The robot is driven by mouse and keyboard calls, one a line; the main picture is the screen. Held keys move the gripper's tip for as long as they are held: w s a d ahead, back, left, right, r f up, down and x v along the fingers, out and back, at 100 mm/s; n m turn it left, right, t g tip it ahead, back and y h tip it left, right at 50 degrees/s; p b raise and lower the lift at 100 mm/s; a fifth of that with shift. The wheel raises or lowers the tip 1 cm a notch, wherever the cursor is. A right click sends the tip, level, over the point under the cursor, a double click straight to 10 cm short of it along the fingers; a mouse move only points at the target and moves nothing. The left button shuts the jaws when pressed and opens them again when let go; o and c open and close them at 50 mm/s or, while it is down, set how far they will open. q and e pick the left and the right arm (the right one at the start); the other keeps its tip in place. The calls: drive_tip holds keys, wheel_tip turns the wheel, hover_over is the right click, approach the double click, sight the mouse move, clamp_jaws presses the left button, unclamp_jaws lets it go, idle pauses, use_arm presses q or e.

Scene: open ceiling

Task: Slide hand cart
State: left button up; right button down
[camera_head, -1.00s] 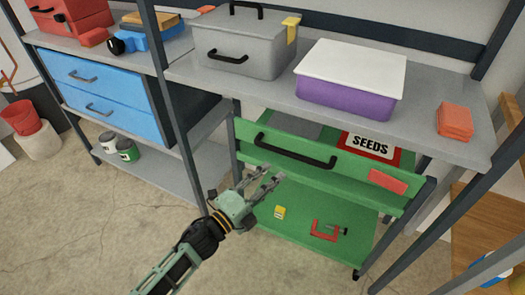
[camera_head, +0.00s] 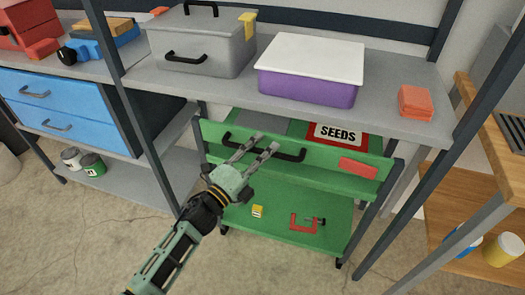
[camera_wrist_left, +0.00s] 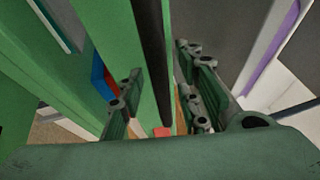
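The green hand cart (camera_head: 285,228) stands partly under the grey shelf, with a black bar handle (camera_head: 290,155) on its front upper panel. My left gripper (camera_head: 268,142) is open, and in the head view its fingers overlap the middle of the handle. In the left wrist view the black handle (camera_wrist_left: 152,50) runs between the two spread fingers of the gripper (camera_wrist_left: 158,98). I cannot tell whether either finger touches it. My right gripper is out of view.
The cart holds a SEEDS box (camera_head: 338,133), a red clamp (camera_head: 303,222) and a small yellow item (camera_head: 257,211). The shelf (camera_head: 215,82) and its dark posts flank the cart. A wooden rack (camera_head: 490,130) stands at the right. The concrete floor (camera_head: 110,235) at the left front is clear.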

use_arm(q)
drive_tip(key=shift+c, duration=0.5)
clamp_jaws()
drive_tip(key=shift+s+f, duration=0.1)
drive_tip(key=shift+f, duration=0.05)
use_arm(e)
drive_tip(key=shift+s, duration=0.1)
